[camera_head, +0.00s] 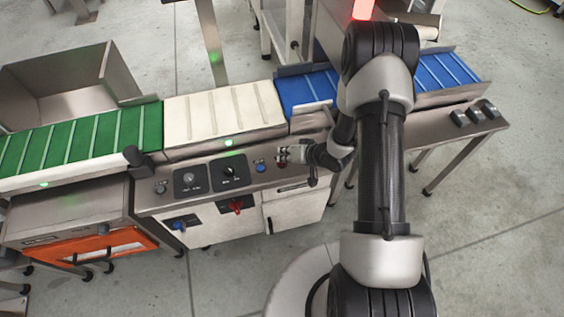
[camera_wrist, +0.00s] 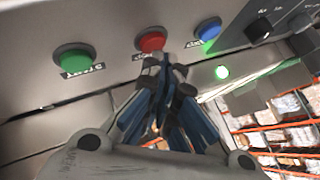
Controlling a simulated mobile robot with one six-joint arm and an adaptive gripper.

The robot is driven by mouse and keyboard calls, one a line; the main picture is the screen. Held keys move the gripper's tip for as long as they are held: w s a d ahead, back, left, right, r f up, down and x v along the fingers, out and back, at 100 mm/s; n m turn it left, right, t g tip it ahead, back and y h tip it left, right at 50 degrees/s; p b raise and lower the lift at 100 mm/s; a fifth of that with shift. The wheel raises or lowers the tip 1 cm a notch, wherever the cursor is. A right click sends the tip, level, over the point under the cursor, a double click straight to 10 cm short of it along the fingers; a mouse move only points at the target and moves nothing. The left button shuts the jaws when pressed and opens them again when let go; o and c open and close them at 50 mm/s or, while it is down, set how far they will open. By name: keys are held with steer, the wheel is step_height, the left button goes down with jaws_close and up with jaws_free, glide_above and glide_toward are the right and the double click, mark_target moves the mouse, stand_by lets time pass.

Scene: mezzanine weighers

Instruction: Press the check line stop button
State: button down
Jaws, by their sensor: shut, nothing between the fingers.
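A red button (camera_wrist: 150,41) sits on the metal panel in the wrist view, between a green button (camera_wrist: 74,57) on the left and a blue button (camera_wrist: 207,28) on the right. A label below the red button is partly covered and I cannot read it. My gripper (camera_wrist: 165,68) is shut and empty, its tips just below the red button in the picture. I cannot tell whether they touch it. In the head view my gripper (camera_head: 284,157) is over the control ledge, just right of the blue button (camera_head: 261,167), and the green button is hidden.
Left along the ledge are two black dials (camera_head: 190,179) and a black knob post (camera_head: 135,157). A red switch (camera_head: 236,206) and a blue switch (camera_head: 179,225) are on the front. Green (camera_head: 85,138), white (camera_head: 225,110) and blue (camera_head: 308,90) belts run behind. An orange-fronted unit (camera_head: 100,246) stands lower left.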

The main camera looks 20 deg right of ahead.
steer(key=shift+f, duration=0.45)
stand_by(0.4)
steer(key=shift+r, duration=0.1)
steer(key=shift+r+p, duration=0.55)
steer(key=shift+r, duration=0.2)
step_height(320, 180, up, 5)
steer(key=p, duration=0.4)
steer(key=shift+r+p, duration=0.1)
steer(key=shift+p, duration=0.2)
stand_by(0.6)
